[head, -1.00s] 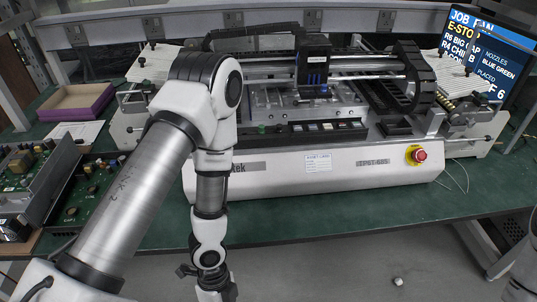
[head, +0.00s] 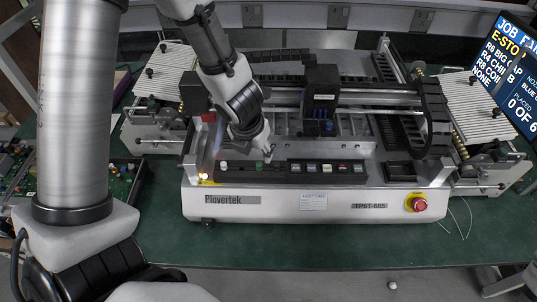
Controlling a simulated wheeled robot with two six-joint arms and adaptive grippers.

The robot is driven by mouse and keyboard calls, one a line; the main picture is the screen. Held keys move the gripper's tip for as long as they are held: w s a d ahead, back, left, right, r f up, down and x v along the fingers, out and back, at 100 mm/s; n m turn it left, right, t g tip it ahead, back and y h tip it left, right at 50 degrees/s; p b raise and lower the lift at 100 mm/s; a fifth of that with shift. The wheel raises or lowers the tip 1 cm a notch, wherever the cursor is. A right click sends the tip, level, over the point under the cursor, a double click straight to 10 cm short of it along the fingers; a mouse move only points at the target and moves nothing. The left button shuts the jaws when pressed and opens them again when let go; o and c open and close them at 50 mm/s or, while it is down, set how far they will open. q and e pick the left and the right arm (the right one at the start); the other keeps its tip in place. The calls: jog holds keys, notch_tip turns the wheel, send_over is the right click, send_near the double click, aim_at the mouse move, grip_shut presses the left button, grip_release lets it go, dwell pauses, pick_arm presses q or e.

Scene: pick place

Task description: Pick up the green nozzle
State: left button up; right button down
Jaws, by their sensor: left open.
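The green nozzle (head: 259,167) is a small dark green piece at the front left of the pick-and-place machine's bed, beside the row of small slots. My left gripper (head: 268,156) is open, just above and slightly right of the green nozzle. I cannot tell whether its fingers touch it. My left arm comes down from the top over the machine's left part. My right gripper is not in view.
The machine's dark head (head: 321,100) hangs from its gantry, right of my left arm. A row of small coloured pieces (head: 327,168) lies along the front. A red emergency stop button (head: 418,203) is at the right. A screen (head: 510,70) stands at the right.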

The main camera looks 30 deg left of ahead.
aim_at(260, 163)
pick_arm(q)
jog(key=s+f+b, duration=0.1)
jog(key=s+f, duration=0.1)
jog(key=shift+s+d+f+b, duration=0.1)
jog(key=shift+s+b, duration=0.25)
jog(key=shift+s, duration=0.05)
jog(key=w+f, duration=0.2)
jog(key=w, duration=0.1)
jog(key=shift+w+d+f, duration=0.1)
jog(key=shift+w+f, duration=0.1)
jog(key=shift+f, duration=0.1)
jog(key=shift+s+r, duration=0.3)
jog(key=shift+s, duration=0.2)
jog(key=c, duration=0.8)
jog(key=shift+w, duration=0.25)
jog(key=shift+c, duration=0.2)
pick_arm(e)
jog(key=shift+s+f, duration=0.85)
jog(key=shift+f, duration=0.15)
